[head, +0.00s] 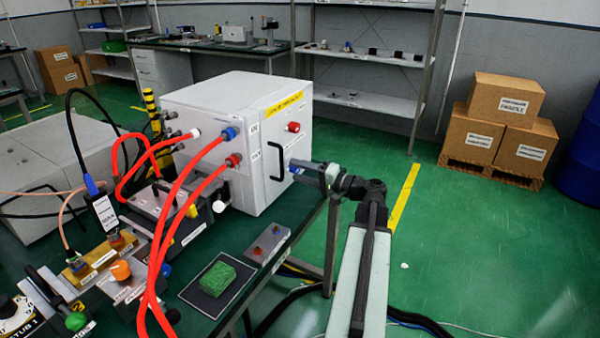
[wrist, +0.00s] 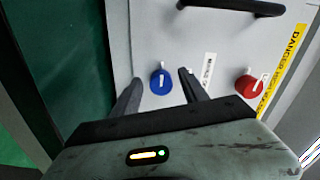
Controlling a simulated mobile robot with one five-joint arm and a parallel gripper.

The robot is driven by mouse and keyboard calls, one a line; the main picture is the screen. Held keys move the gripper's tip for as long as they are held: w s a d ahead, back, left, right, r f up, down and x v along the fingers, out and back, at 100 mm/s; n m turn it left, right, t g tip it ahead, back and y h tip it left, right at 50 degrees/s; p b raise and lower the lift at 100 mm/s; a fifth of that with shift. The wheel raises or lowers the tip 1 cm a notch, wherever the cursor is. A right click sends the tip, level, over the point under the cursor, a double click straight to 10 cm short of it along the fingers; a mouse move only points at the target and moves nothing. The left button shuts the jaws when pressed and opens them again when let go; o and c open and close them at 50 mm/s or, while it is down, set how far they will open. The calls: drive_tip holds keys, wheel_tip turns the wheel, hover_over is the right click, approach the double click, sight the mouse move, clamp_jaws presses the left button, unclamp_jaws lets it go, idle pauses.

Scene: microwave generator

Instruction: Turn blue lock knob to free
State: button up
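The blue lock knob (wrist: 161,83) is on the white front panel of the cabinet, with a white mark running nearly up and down on its face. In the wrist view it shows between the two fingers of my gripper (wrist: 160,77), which are spread apart with a gap on each side of the knob. In the head view my gripper (head: 300,170) is close to the cabinet's right-hand face, beside the black handle. Whether the fingertips reach past the knob's face cannot be told.
A red knob (wrist: 249,85) sits right of the blue one, near a yellow danger strip (wrist: 284,68). A black door handle (wrist: 232,6) is above. The white cabinet (head: 225,110) stands on a green-topped bench. Floor to the right is mostly clear; boxes (head: 500,125) stand farther back.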

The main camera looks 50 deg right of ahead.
drive_tip(key=v, duration=0.8)
drive_tip(key=shift+w, duration=0.1)
